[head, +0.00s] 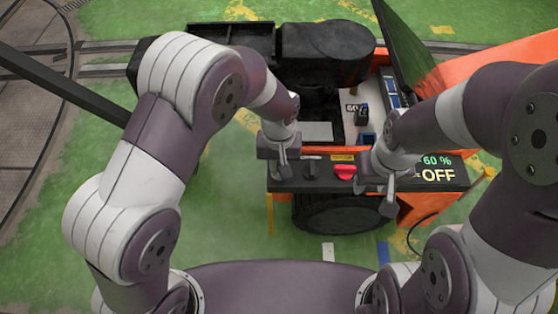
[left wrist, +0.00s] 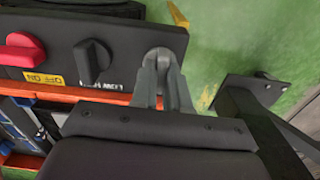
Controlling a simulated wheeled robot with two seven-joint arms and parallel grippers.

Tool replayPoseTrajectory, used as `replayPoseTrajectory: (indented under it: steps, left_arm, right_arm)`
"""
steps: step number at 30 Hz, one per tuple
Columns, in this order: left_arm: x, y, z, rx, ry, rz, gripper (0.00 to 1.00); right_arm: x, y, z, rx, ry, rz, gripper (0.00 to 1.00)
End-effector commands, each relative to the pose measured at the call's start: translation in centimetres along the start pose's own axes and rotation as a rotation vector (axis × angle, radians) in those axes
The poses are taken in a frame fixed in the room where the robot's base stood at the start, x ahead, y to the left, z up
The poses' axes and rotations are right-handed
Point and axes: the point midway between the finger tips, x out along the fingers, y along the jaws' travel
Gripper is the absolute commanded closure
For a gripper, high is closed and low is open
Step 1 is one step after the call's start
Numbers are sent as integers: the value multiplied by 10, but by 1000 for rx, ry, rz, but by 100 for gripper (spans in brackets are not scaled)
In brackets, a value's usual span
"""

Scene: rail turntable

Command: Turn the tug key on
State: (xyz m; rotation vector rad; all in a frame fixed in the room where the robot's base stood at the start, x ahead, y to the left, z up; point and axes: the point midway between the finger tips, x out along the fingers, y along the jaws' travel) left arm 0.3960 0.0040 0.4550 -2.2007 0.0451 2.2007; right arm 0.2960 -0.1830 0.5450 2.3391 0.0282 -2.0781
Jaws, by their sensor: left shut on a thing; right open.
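The orange tug carries a black control panel (head: 300,184) along its near side. My left gripper (head: 283,170) is at the panel's left end, shut on the key; in the left wrist view the key (left wrist: 158,57) is a small grey rounded piece between the fingers, mostly hidden. Beside it on the panel stand a black knob (head: 312,163) and a red knob (head: 345,172); a yellow OFF ON label (left wrist: 43,78) lies by the red one. The panel display (head: 437,170) reads 60 % and OFF. My right gripper (head: 377,193) is open and empty in front of the panel's right half.
A black seat (head: 325,50) and a raised dark panel (head: 408,45) rise behind the controls. A black wheel (head: 345,215) sits below the panel. Rails (head: 105,68) cross the green floor at the back. The floor (head: 235,225) left of the tug is clear.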

Motion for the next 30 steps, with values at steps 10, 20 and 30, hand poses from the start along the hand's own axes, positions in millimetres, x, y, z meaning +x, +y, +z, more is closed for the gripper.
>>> replayPoseTrajectory:
  steps: [10, 20, 30]
  left_arm:
    - [-8, 0, 0, 239, -2, -1, 100]
    - [-7, 0, 0, 554, -2, -1, 100]
    - [-6, 0, 0, 876, 0, 0, 100]
  right_arm:
    - [-48, 0, -6, 0, 0, 0, 57]
    - [-89, 0, -11, 0, 0, 0, 57]
    - [-122, 0, -14, 0, 0, 0, 57]
